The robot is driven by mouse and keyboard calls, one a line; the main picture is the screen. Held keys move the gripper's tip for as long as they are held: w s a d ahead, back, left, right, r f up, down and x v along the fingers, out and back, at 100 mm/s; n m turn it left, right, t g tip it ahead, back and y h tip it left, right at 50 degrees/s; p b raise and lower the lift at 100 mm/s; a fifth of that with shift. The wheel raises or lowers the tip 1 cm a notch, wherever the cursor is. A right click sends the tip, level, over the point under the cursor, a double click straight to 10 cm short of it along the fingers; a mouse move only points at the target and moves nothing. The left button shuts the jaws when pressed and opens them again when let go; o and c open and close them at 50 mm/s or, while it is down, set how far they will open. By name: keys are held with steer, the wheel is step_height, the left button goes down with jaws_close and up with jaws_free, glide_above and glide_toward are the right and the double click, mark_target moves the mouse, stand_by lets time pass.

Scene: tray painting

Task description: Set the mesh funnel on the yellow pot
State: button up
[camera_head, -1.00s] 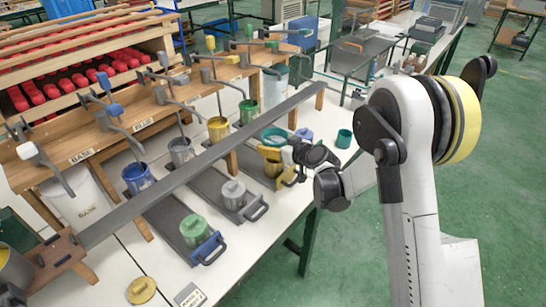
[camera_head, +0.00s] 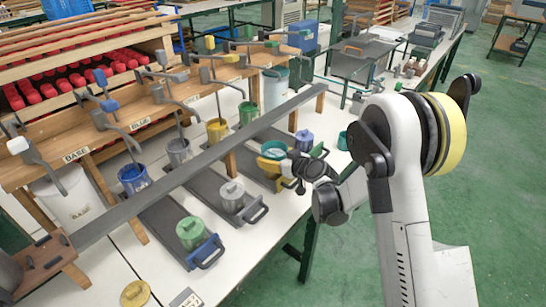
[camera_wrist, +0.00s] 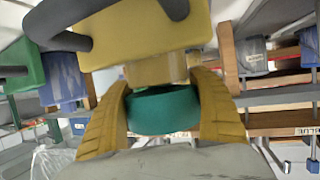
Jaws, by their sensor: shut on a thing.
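The mesh funnel, teal with a pale inside (camera_head: 273,149), is in my gripper (camera_head: 292,168). In the wrist view it shows as a teal band (camera_wrist: 163,112) between the two yellow fingers (camera_wrist: 165,108), which are closed on its sides. In the head view the pot (camera_head: 268,166) is mostly hidden under the funnel and beside my gripper.
A grey pot (camera_head: 231,192) and a green pot (camera_head: 190,232) stand on dark trays in front. A long grey bar (camera_head: 180,173) runs above the table.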

steer(key=o, duration=1.2)
steer(key=shift+r+p, duration=0.15)
steer(key=shift+p, duration=0.15)
steer(key=p+v, duration=0.1)
steer(key=v, duration=0.3)
steer(key=p+v, duration=0.1)
steer(key=v, duration=0.3)
steer(key=p+v, duration=0.2)
steer(key=v, duration=0.2)
steer(key=shift+r, duration=0.4)
steer(key=s+d+r+m+g+h, duration=0.1)
steer(key=s+d+r+h, duration=0.1)
steer(key=s+r, duration=0.35)
steer(key=s+d+r+m+g+h, duration=0.1)
steer(key=s+d, duration=0.3)
steer(key=s, duration=0.4)
steer(key=s+d+r+m+g+h, duration=0.1)
steer(key=s+d+r+m+h, duration=0.2)
steer(key=s, duration=0.5)
steer(key=s+d+r+m+g+h, duration=0.1)
steer(key=s+d+r+m+h, duration=0.1)
steer(key=s+d+r, duration=0.2)
steer(key=shift+s+d+r, duration=0.1)
steer(key=shift+s+d, duration=0.25)
steer(key=shift+s, duration=0.45)
steer(key=shift+s+d, duration=0.3)
steer(key=shift+s, duration=0.5)
steer(key=shift+s+d+r, duration=0.1)
steer(key=shift+s+d, duration=0.25)
steer(key=shift+s, duration=0.45)
